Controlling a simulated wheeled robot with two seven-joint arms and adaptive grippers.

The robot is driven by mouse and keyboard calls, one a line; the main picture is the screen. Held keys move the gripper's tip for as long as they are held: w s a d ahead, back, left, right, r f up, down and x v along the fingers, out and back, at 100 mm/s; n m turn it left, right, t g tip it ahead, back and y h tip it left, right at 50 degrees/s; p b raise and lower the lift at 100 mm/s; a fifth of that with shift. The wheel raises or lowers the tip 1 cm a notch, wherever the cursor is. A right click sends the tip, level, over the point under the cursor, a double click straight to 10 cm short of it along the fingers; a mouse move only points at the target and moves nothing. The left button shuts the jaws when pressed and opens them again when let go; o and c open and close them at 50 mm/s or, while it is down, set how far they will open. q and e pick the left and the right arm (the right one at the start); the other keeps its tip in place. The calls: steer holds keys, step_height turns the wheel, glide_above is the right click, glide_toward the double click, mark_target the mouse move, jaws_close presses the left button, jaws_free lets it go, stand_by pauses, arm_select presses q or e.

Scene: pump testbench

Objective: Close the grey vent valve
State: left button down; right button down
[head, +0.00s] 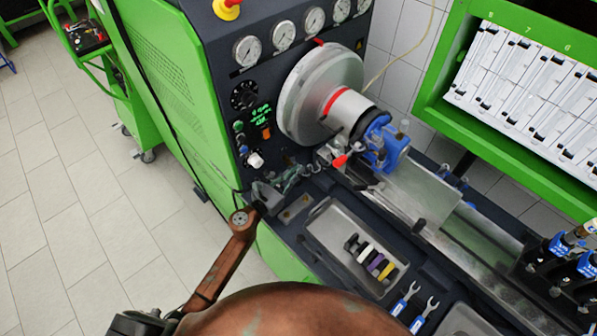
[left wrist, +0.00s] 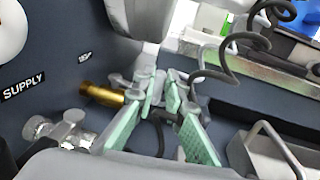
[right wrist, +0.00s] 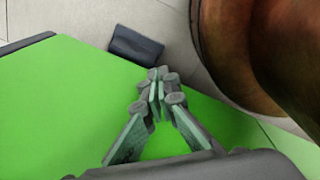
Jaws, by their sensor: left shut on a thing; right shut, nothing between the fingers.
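In the left wrist view, the vent valve shows as a brass body (left wrist: 100,94) on the dark panel, with a grey handle (left wrist: 117,81) reaching toward my fingers. My left gripper (left wrist: 160,88) is closed around the handle's end, and its green pads hide most of that part. In the head view my left gripper (head: 292,180) is at the foot of the panel, and the valve is too small and covered to make out there. My right gripper (right wrist: 156,88) is shut and empty, apart from everything, above a green surface in the right wrist view.
A silver fitting (left wrist: 60,130) sits below the brass body. A coiled dark cable (left wrist: 232,52) hangs near my left fingers. A large grey wheel (head: 318,88) stands above. A metal tray (head: 345,240) with small coloured parts and blue wrenches (head: 404,298) lie right of my left gripper.

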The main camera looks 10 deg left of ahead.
arm_select(q)
steer(key=c, duration=2)
jaws_free()
steer(key=shift+o, duration=0.2)
steer(key=v, duration=1.2)
steer(key=shift+c, duration=0.6)
